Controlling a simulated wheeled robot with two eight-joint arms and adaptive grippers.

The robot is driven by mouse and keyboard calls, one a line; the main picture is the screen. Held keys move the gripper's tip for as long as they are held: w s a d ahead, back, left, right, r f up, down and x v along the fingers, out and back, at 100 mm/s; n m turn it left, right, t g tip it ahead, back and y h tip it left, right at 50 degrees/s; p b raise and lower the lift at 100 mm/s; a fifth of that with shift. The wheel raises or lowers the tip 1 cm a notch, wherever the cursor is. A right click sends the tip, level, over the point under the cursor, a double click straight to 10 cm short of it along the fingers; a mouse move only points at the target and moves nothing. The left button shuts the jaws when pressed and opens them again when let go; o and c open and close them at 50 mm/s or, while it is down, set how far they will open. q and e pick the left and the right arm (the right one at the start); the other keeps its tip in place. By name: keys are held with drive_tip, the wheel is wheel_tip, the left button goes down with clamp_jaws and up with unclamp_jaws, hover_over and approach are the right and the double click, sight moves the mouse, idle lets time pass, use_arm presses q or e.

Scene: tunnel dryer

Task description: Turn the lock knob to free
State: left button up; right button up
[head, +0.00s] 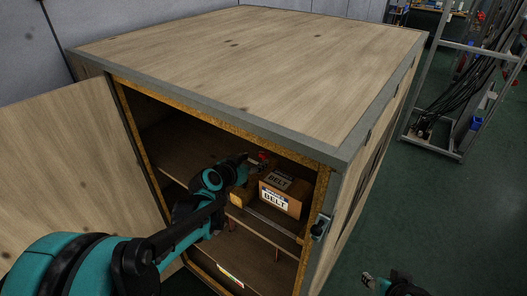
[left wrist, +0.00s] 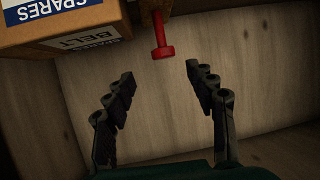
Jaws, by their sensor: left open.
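A red knob (left wrist: 163,50) with a short stem shows at the top middle of the left wrist view, just ahead of my left gripper and apart from it. A small red spot (head: 263,157) inside the cabinet in the head view may be the same knob. My left gripper (left wrist: 160,85) is open and empty, its fingers on either side below the knob. In the head view my left gripper (head: 246,161) reaches inside the cabinet. My right gripper (head: 370,281) is low at the bottom right, outside the cabinet, its jaws too small to read.
The wooden cabinet (head: 250,50) stands with its door (head: 70,180) swung open to the left. Boxes marked BELT (head: 285,200) sit on a shelf beside my left gripper; a SPARES box (left wrist: 70,45) is close at upper left. A latch (head: 320,227) is on the right post.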

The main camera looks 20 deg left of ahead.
sight(264, 153)
use_arm(q)
drive_tip(key=x, duration=0.2)
drive_tip(key=b+x, duration=0.1)
drive_tip(key=x, duration=0.2)
drive_tip(key=b+x, duration=0.1)
drive_tip(key=x, duration=0.1)
drive_tip(key=shift+w+a, duration=0.35)
drive_tip(key=shift+w+d, duration=0.1)
drive_tip(key=shift+w, duration=0.3)
drive_tip(key=c, duration=1.2)
